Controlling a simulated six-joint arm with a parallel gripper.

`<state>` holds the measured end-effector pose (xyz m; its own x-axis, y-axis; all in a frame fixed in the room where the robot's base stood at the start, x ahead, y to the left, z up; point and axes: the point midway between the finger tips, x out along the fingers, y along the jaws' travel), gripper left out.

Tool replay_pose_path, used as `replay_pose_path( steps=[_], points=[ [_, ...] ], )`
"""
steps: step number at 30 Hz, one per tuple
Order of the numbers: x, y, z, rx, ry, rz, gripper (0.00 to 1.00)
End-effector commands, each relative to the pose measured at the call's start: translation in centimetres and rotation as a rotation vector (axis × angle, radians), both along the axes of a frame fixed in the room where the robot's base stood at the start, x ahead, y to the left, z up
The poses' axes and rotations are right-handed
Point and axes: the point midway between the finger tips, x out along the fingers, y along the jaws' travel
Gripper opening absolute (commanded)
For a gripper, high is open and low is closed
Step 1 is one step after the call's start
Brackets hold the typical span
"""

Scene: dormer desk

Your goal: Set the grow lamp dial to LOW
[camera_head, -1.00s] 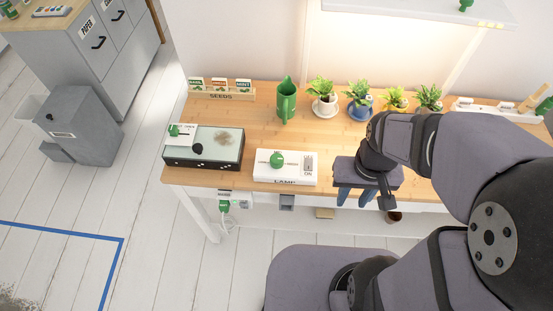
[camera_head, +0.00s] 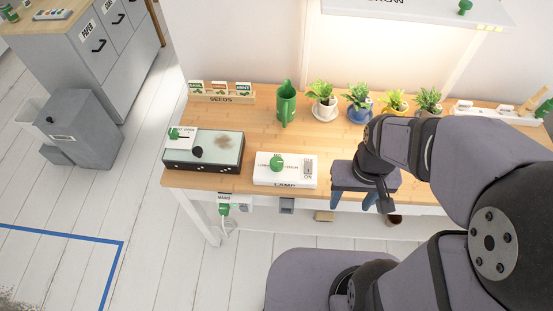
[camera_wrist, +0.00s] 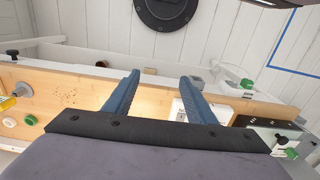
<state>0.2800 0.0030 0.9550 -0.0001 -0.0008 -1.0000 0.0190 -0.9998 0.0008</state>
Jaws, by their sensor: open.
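The white lamp box (camera_head: 262,179), labelled LAMP on its front, sits at the desk's front edge in the head view. Its round green dial (camera_head: 277,163) is on top, left of a switch plate (camera_head: 308,168). The dial's setting is too small to read. My gripper (camera_head: 354,205) is right of the box at the desk's front edge, pointing down, apart from the dial. In the wrist view my gripper (camera_wrist: 156,74) is open and empty between two blue fingers. Part of the white lamp box (camera_wrist: 178,107) shows by the right finger, which hides some of it; the dial is not clear there.
A black-sided box with a green knob (camera_head: 174,134) stands left of the lamp box. A green watering can (camera_head: 286,103) and several potted plants (camera_head: 323,92) stand behind. A seed rack (camera_head: 222,98) is at the back left. Bare wood lies between box and plants.

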Motion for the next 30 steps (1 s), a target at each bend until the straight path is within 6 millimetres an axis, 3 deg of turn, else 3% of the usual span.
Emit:
replay_pose_path(
  steps=[8,11,16,20,24,27,30],
  points=[
    [-2.4,3.8,-3.4,-0.018,0.158,0.194,0.51],
    [-1.0,6.1,-4.7,-0.031,0.190,0.283,0.51],
    [4.3,11.7,-6.7,-0.043,0.174,0.367,0.51],
    [9.5,15.5,-6.7,-0.043,0.108,0.163,0.51],
    [14.4,17.8,-4.4,-0.011,0.020,-0.159,0.51],
    [16.3,18.7,-3.0,0.011,-0.014,-0.381,0.51],
    [16.6,18.8,-2.5,0.014,-0.014,-0.581,0.51]
  ],
)
